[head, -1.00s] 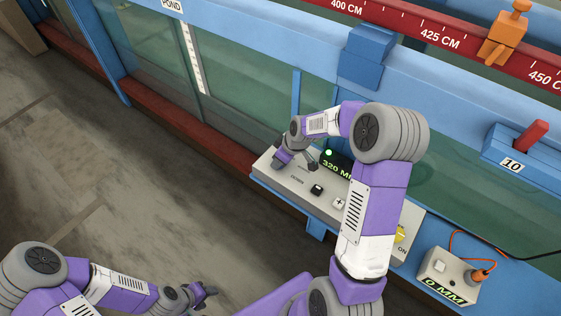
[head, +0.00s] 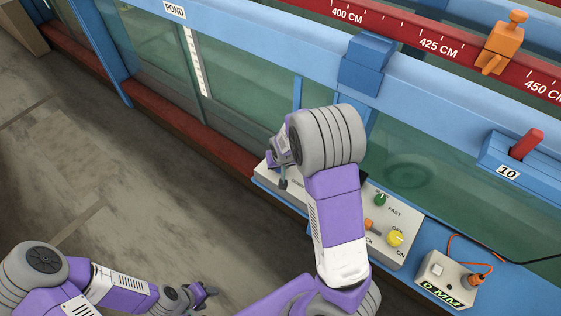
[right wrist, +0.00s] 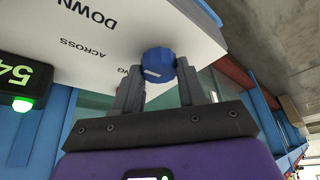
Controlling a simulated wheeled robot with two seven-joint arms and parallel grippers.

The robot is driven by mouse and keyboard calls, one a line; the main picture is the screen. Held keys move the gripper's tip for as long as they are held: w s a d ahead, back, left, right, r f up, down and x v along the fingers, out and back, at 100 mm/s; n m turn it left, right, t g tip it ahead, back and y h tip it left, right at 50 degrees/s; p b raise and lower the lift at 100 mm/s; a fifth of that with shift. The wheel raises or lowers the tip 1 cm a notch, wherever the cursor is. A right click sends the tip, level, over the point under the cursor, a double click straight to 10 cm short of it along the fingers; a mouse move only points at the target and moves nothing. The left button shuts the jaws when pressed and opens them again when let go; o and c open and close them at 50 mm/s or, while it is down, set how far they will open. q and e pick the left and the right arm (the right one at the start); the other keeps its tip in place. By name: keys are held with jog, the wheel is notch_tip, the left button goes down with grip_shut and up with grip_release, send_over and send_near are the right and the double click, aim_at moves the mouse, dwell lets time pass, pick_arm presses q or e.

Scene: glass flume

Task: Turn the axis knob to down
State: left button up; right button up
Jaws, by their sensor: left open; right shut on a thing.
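The axis knob (right wrist: 160,61) is blue with a white mark and sits on a pale panel (right wrist: 75,55) in the right wrist view. The labels DOWN and ACROSS are readable near it; a third ends in "NG", partly covered by a finger. The white mark faces the "NG" label side. My right gripper (right wrist: 156,68) is shut on the knob, one finger on each side. In the head view my right arm hides the knob at the panel's left end. My left gripper (head: 208,291) is open and empty, low over the floor, away from the panel.
The glass flume wall (head: 420,160) rises behind.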

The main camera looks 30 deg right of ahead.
jog(key=shift+m, duration=0.5)
jog(key=o, duration=1.1)
jog(key=shift+c, duration=0.2)
jog(key=p+v, duration=0.2)
jog(key=v, duration=0.5)
jog(key=shift+a+r, duration=0.2)
jog(key=shift+r, duration=0.05)
jog(key=shift+s+f, duration=0.1)
jog(key=shift+s, duration=0.05)
